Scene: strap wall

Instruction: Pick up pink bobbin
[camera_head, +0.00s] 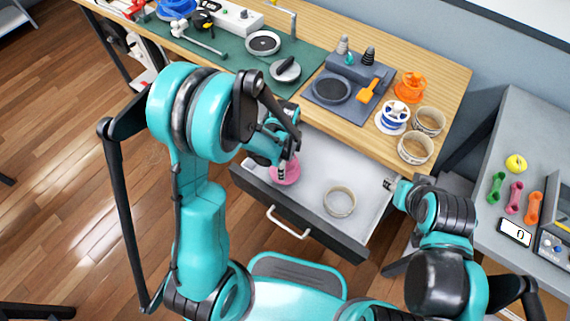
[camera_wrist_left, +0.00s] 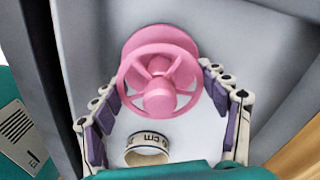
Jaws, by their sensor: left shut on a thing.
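The pink bobbin (camera_head: 289,174) is at the left part of the open drawer (camera_head: 315,165), partly hidden by my left gripper (camera_head: 282,168). In the left wrist view the spoked pink bobbin (camera_wrist_left: 160,75) lies between the two fingers of my left gripper (camera_wrist_left: 162,82), which is shut on it. Whether the bobbin touches the drawer floor is hard to tell. My right gripper (camera_head: 389,185) is at the drawer's right edge, away from the bobbin; its fingers are too small to read.
A tape ring (camera_head: 339,201) lies in the drawer right of the bobbin; it also shows in the left wrist view (camera_wrist_left: 148,148). On the wooden table (camera_head: 320,30) above are a blue-and-white spool (camera_head: 392,117), an orange spool (camera_head: 410,87) and two more rings. A grey side table (camera_head: 520,140) stands right.

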